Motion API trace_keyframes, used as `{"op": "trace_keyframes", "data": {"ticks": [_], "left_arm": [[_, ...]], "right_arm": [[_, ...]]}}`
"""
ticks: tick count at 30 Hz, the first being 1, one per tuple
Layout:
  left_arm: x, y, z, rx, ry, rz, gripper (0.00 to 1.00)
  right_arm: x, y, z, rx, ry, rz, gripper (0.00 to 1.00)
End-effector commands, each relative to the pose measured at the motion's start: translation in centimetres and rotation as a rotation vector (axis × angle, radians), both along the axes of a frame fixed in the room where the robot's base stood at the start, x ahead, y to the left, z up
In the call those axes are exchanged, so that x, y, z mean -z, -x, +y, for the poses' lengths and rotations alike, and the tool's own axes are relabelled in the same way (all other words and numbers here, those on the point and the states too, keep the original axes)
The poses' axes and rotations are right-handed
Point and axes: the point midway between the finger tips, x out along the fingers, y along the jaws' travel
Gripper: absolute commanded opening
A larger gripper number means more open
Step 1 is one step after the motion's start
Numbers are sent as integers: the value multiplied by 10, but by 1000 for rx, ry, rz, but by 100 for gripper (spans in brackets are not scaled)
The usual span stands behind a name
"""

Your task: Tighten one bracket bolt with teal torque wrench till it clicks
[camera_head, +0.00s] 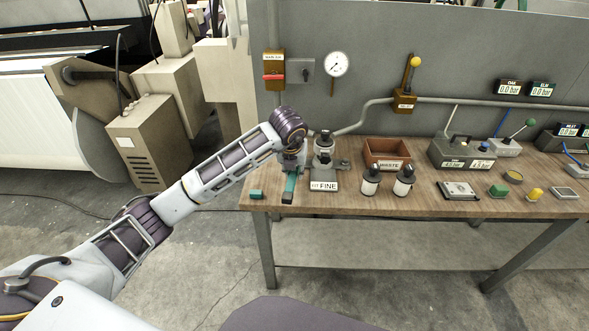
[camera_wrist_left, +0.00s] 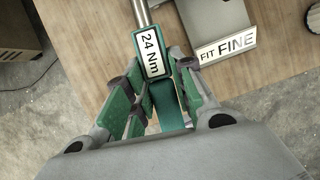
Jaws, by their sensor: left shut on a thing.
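My left gripper (camera_head: 293,172) is at the left end of the workbench, shut on the teal torque wrench (camera_head: 289,190). In the left wrist view the teal wrench body (camera_wrist_left: 155,52) carries a "24 Nm" label and a metal shaft runs away from it, out of the top of the picture. The left gripper's fingers (camera_wrist_left: 155,100) lie on both sides of the teal handle. Right of the gripper stands a grey metal fixture (camera_head: 325,160) with a "FIT FINE" sign (camera_head: 324,185). I cannot make out a bracket bolt or the wrench's tip. My right gripper is out of view.
A brown waste bin (camera_head: 387,154) and two small bottles (camera_head: 370,181) stand right of the fixture. A grey wall panel with a gauge (camera_head: 336,64) rises behind the wooden bench (camera_head: 440,205).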

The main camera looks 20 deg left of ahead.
Motion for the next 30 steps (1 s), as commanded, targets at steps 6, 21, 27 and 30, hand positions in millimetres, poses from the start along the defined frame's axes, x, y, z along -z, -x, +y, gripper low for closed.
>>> {"op": "trace_keyframes", "data": {"ticks": [6, 21, 27, 30], "left_arm": [[-1, 0, 0, 0, 1, -2, 0], [2, 0, 0, 0, 0, -2, 0], [5, 0, 0, 0, 0, -2, 0], [6, 0, 0, 0, 0, -2, 0]], "right_arm": [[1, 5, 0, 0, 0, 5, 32], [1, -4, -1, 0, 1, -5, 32], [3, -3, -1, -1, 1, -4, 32], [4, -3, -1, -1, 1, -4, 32]]}}
